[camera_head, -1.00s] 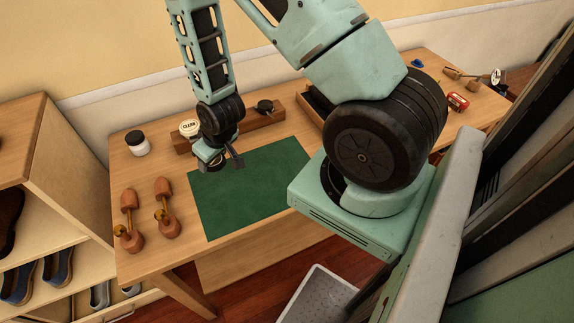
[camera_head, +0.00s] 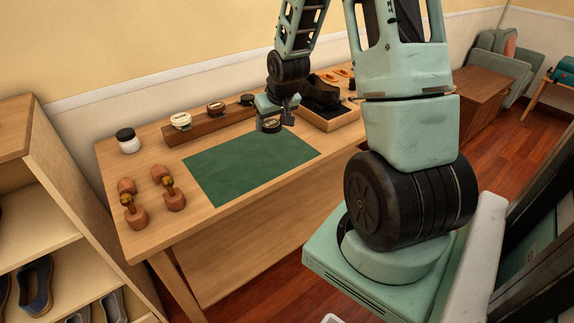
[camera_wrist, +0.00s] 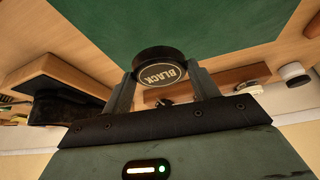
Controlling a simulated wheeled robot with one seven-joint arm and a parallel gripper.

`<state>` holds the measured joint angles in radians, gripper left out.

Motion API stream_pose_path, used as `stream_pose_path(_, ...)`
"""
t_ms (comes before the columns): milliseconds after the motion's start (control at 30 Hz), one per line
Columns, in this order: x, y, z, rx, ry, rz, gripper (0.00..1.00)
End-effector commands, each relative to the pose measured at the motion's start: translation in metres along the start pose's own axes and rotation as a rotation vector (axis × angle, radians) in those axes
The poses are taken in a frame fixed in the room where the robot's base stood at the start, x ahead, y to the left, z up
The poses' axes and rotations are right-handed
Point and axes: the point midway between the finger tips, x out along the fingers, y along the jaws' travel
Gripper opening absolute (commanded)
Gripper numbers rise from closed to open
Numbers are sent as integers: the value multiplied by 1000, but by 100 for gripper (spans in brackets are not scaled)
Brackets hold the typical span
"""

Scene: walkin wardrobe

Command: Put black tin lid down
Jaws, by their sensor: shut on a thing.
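I cannot tell the exact gap between lid and table. A wooden rack (camera_head: 205,130) behind the mat bears a cream tin (camera_head: 181,120), a dark-labelled tin (camera_head: 215,108) and a small black item (camera_head: 247,99).
A wooden tray (camera_head: 335,120) with a dark shoe (camera_head: 321,92) stands close to the right of my gripper. The mat's surface is clear.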

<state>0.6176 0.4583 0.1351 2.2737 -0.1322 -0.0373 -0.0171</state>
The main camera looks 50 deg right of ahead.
Motion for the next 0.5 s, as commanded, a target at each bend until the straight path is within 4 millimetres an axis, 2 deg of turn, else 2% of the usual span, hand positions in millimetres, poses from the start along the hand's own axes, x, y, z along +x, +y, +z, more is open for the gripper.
stream_pose_path(33,2,16,0,22,8,11,35)
stream_pose_path(200,-6,42,-2,57,11,27,35)
stream_pose_path(333,-6,49,-1,67,11,30,35)
stream_pose_path(500,20,48,12,67,6,29,35)
